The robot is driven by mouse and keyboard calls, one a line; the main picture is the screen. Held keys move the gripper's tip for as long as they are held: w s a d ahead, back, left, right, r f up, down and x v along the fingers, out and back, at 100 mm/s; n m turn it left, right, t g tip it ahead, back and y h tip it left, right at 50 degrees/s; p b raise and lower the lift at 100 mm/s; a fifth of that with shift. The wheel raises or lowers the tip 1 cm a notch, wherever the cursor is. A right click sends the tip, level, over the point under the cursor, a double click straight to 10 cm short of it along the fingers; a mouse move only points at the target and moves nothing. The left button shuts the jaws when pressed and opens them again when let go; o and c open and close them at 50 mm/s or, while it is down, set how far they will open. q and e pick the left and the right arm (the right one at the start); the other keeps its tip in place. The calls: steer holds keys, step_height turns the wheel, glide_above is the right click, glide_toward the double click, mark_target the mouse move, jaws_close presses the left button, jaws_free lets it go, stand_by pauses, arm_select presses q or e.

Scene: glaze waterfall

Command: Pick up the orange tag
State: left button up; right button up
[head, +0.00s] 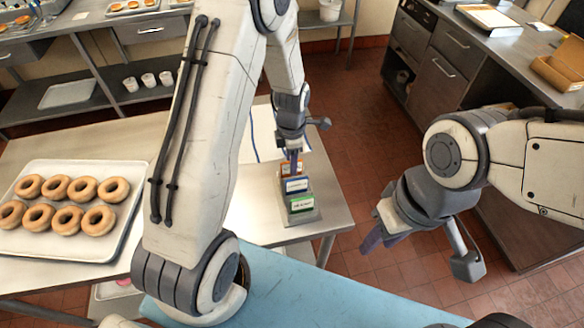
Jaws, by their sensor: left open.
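The orange tag (285,168) stands at the back of a grey tag holder (302,218) on the steel table. A blue tag (296,185) and a green tag (301,203) stand in front of it, nearer to me. My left gripper (293,167) points down at the orange tag, and its purple fingers overlap the tag's face in the picture. The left jaws are open; whether they straddle or touch the tag cannot be told. My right gripper (382,240) hangs over the floor right of the table, away from the tags; its jaw gap is unclear.
A white tray (130,222) of several donuts sits on the table's left. A white sheet with a blue border (262,135) lies behind the tags. A light blue surface (300,295) is in front. Counters with a cardboard box (560,70) stand right; shelves stand behind.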

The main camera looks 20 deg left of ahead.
arm_select(q)
steer(key=shift+f, duration=0.55)
jaws_close()
